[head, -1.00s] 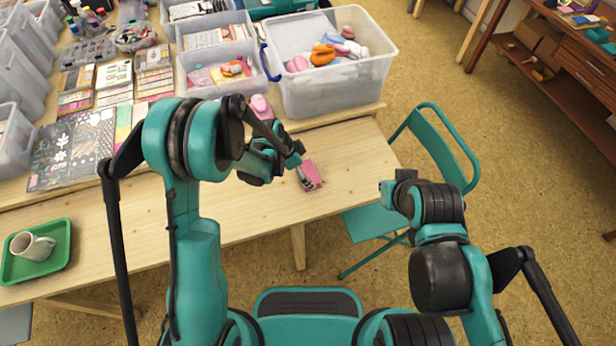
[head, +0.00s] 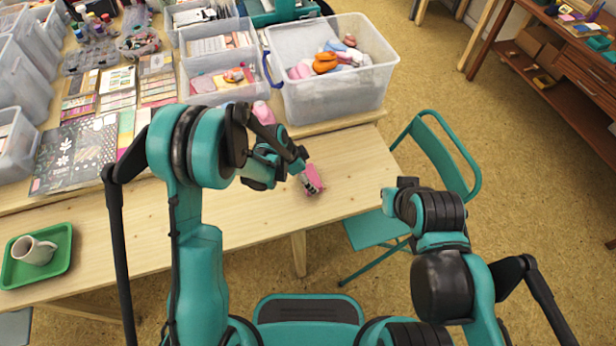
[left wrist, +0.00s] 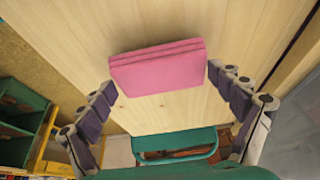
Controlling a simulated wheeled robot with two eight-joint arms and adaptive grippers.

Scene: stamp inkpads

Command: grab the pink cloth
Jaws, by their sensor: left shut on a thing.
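The pink cloth (head: 314,178) is a small folded block over the right part of the wooden table in the head view. In the left wrist view the cloth (left wrist: 158,70) shows its stacked folds between my two fingers.
A clear bin (head: 335,100) of coloured rolled items stands behind the cloth. A pink item (head: 261,112) lies beside the bin. A green tray (head: 66,236) with a mug (head: 34,250) is at the left. A teal chair (head: 375,229) stands at the table's right end. Bare table surrounds the cloth.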

